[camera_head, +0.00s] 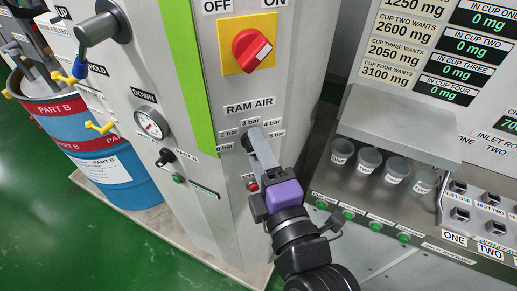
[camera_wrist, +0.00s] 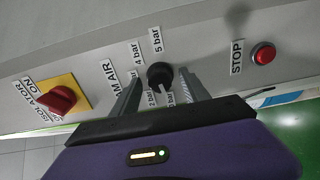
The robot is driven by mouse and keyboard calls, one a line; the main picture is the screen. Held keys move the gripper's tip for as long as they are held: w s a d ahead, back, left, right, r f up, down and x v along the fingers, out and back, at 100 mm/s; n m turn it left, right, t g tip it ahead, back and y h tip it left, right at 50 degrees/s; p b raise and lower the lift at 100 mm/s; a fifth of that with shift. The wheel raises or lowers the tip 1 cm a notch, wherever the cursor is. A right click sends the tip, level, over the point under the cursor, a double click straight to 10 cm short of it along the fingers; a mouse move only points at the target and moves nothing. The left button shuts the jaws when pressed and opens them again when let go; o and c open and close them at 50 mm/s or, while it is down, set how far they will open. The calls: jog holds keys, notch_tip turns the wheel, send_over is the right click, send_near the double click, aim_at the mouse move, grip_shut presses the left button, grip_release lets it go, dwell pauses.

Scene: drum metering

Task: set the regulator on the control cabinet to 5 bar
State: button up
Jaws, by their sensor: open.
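The regulator is a black round knob (camera_wrist: 160,75) under the RAM AIR label on the grey control cabinet (camera_head: 215,190). Labels 2, 3, 4 and 5 bar fan around it, with the 5 bar label (camera_wrist: 157,40) clear in the wrist view. A pale mark shows on the knob's lower side, near the low-bar labels; its exact setting is hard to read. My gripper (camera_wrist: 159,84) is open, one finger on each side of the knob; contact cannot be told. In the head view my gripper (camera_head: 256,136) hides most of the knob.
A red isolator switch (camera_head: 251,50) sits above the knob, and a red stop button (camera_wrist: 263,55) is nearby. A dial gauge (camera_head: 151,124) is on the cabinet's left face. A blue drum (camera_head: 105,150) stands left. Several cups (camera_head: 369,160) stand at the right-hand station.

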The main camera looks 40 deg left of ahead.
grip_shut()
